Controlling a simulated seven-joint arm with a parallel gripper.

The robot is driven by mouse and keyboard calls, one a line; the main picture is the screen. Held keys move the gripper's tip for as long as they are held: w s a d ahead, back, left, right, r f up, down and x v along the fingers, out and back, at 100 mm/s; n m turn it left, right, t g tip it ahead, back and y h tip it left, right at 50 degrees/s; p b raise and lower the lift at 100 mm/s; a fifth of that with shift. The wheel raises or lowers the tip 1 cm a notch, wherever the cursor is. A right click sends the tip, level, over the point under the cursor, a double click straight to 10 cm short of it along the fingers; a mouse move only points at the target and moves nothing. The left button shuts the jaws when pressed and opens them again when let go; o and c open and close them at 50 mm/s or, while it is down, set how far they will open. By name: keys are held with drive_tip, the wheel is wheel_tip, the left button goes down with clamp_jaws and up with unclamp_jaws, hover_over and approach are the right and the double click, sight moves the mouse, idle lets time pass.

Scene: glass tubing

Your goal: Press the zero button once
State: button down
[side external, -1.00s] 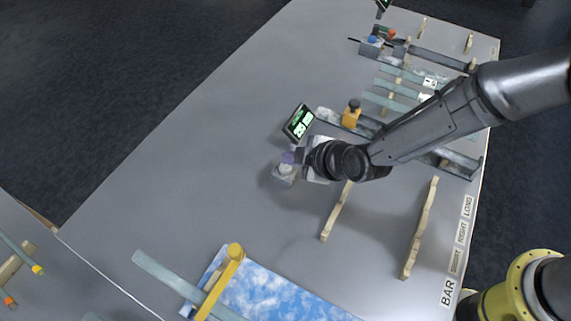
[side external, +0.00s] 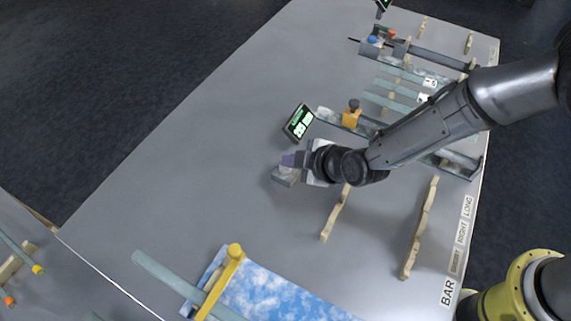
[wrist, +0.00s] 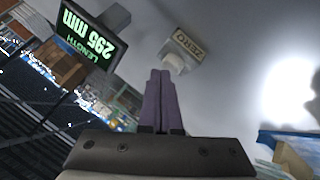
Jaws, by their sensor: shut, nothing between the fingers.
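The zero button is a white round cap (wrist: 173,63) on a small pale box labelled ZERO (wrist: 187,46), seen upside down in the wrist view. In the side external view the box (side external: 285,178) sits on the grey table, its top partly hidden by my gripper. My gripper (side external: 288,160) is shut and empty, its purple fingers pointing down at the box. In the wrist view the fingertips (wrist: 160,75) lie just beside and below the cap in the picture. I cannot tell whether they touch it.
A display (side external: 298,122) reading LENGTH 295 mm in the wrist view (wrist: 88,32) stands close behind the box. A rail with an orange block (side external: 351,117) lies beyond it. Wooden supports (side external: 336,212) stand to the right. The table left of the box is clear.

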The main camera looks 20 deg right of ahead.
sight(290, 170)
drive_tip(key=shift+f, duration=0.4)
drive_tip(key=shift+r, duration=0.15)
idle(0.5)
drive_tip(key=shift+r, duration=0.75)
drive_tip(key=shift+r, duration=2.5)
